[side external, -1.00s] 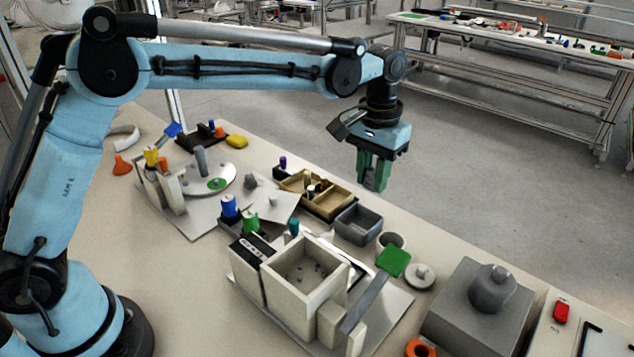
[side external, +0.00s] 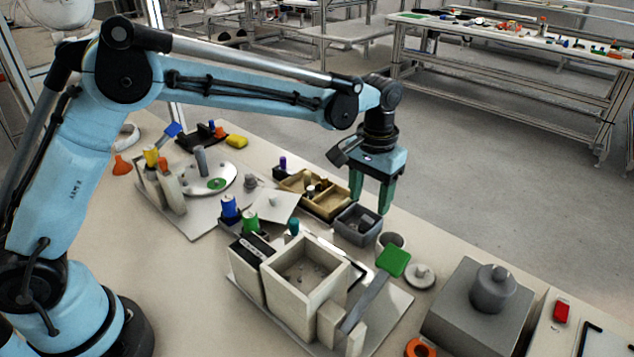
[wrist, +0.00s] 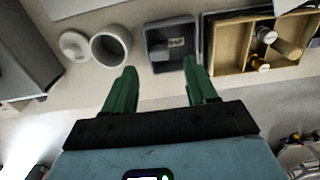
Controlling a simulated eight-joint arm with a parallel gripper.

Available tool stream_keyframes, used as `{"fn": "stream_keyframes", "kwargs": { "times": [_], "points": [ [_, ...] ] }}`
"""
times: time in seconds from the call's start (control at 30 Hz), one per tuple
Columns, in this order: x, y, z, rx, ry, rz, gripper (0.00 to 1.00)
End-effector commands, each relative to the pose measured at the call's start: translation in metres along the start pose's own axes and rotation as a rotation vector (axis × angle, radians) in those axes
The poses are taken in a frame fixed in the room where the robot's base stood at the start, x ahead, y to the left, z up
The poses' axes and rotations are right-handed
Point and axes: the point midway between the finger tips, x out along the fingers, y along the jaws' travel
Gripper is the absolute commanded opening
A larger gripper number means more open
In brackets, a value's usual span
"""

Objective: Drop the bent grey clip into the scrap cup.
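My gripper (side external: 369,207) has two green fingers that are spread apart, with nothing between them. It hangs above the back edge of the table, over the square grey bin (side external: 344,232). It also shows open in the wrist view (wrist: 160,66). A small grey piece, perhaps the bent clip (wrist: 177,43), lies inside the square bin; its exact shape is too small to tell. A round light cup (side external: 391,239), perhaps the scrap cup, stands just right of the bin in the side view. In the wrist view the round cup (wrist: 110,45) looks empty.
A divided tan tray (side external: 328,203) with small parts adjoins the bin. A round lid (side external: 420,274) and a bar with a green square end (side external: 394,261) stand near the cup. A pale open box (side external: 305,275) sits in front.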

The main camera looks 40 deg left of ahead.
Motion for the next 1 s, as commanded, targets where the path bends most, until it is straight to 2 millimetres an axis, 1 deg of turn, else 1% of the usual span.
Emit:
{"fn": "stream_keyframes", "kwargs": {
  "times": [0.27,0.37,0.47,0.8,1.0],
  "points": [
    [-0.001,0.000,0.000,0.000,0.000,0.000,0.57],
    [-0.005,0.000,0.000,0.000,0.000,0.000,0.57],
    [-0.017,0.000,0.000,0.000,0.000,0.000,0.57],
    [-0.080,0.000,0.000,0.000,0.000,0.000,0.57],
    [-0.107,0.000,0.000,0.000,0.000,0.000,0.57]
  ]
}}
